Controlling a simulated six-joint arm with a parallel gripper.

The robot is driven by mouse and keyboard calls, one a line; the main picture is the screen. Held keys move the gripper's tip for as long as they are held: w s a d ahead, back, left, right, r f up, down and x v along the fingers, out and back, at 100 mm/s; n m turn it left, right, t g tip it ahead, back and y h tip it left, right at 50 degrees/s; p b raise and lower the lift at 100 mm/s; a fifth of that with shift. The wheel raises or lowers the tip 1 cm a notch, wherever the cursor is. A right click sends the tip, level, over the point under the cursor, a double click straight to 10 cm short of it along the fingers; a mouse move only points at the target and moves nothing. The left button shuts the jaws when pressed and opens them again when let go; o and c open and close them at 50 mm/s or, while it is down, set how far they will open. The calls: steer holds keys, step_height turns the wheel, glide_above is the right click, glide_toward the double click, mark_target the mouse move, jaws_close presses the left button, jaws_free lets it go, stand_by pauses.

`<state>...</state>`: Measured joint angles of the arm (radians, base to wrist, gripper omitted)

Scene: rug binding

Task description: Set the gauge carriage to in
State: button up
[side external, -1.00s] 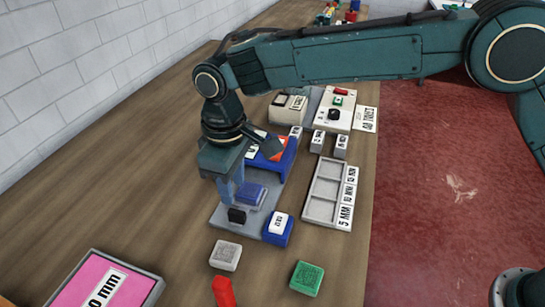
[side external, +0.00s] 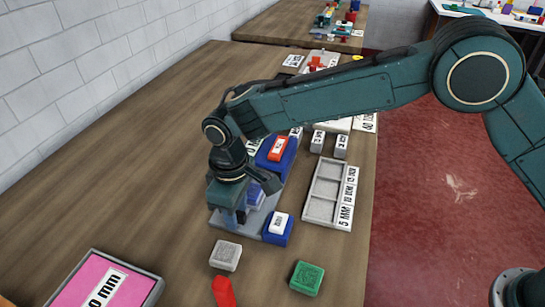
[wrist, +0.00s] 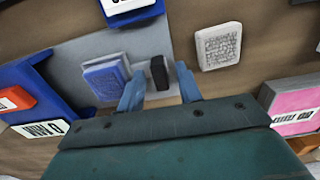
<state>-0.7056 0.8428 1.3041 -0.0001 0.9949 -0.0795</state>
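The gauge fixture is a grey base plate (side external: 265,222) on the wooden table. It carries a blue block (side external: 256,196) with a pale blue top, which I take to be the carriage; it also shows in the wrist view (wrist: 105,77). A small black knob (wrist: 159,72) stands beside it in the wrist view. My gripper (side external: 238,214) is low over the plate's near left part. In the wrist view my gripper (wrist: 161,72) is open, with its fingers on either side of the knob and a gap showing. The knob is hidden in the side view.
A blue stand (side external: 285,160) with a red labelled piece rises behind. A blue block with a white label (side external: 278,226) sits at the plate's near corner. Grey (side external: 225,255), green (side external: 306,278) and red (side external: 223,291) blocks stand nearer. A grey sorting tray (side external: 323,210) lies right.

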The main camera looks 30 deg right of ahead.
jaws_close()
steer(key=shift+w, duration=0.1)
steer(key=w+d, duration=0.7)
steer(key=shift+w+d, duration=0.2)
steer(key=shift+d, duration=0.05)
steer(key=shift+r, duration=0.1)
steer(key=shift+o, duration=0.7)
jaws_free()
steer(key=shift+s+a, duration=0.1)
